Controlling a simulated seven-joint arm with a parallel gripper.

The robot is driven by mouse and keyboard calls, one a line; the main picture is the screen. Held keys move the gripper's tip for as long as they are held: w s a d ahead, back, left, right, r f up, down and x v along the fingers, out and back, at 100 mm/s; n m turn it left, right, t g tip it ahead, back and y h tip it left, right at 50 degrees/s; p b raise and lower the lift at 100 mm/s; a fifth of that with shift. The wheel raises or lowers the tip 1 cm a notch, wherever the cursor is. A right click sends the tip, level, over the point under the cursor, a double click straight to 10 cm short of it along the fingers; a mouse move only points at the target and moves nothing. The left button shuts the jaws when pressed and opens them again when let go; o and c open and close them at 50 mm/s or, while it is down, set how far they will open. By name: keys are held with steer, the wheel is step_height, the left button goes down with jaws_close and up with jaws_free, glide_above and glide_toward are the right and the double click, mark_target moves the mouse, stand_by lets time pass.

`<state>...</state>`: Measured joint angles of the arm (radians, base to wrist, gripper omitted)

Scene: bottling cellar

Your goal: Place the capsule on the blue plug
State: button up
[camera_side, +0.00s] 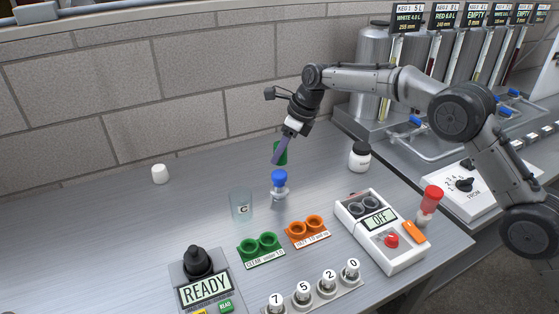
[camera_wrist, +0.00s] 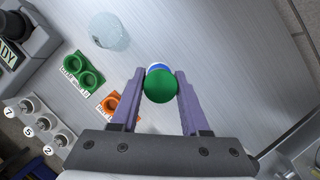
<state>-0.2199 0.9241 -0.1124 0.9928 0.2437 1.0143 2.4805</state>
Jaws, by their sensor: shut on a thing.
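My gripper (camera_side: 279,154) is shut on a green capsule (camera_side: 282,157). In the wrist view, the green capsule (camera_wrist: 159,86) sits between the two purple fingers of my gripper (camera_wrist: 160,88). The blue plug (camera_side: 279,177) tops a small clear vessel on the table. In the side view the capsule is just above the blue plug, with a small gap seeming to show between them. In the wrist view the capsule hides most of the blue plug (camera_wrist: 157,66), and only a blue and whitish edge shows beyond it.
A clear glass marked C (camera_side: 241,207) stands left of the plug. Green cups (camera_side: 261,249) and orange cups (camera_side: 308,231) lie in front. A white device reading OFF (camera_side: 383,232), a red-topped bottle (camera_side: 430,203) and a black-lidded jar (camera_side: 360,156) stand right. A white cap (camera_side: 160,174) is at left.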

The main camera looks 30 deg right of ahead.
mark_target(274, 172)
steer(key=shift+w+f, duration=0.25)
steer(key=shift+f, duration=1.55)
steer(key=shift+f, duration=0.15)
steer(key=o, duration=0.7)
steer(key=shift+v, duration=6.2)
steer(key=shift+a, duration=0.1)
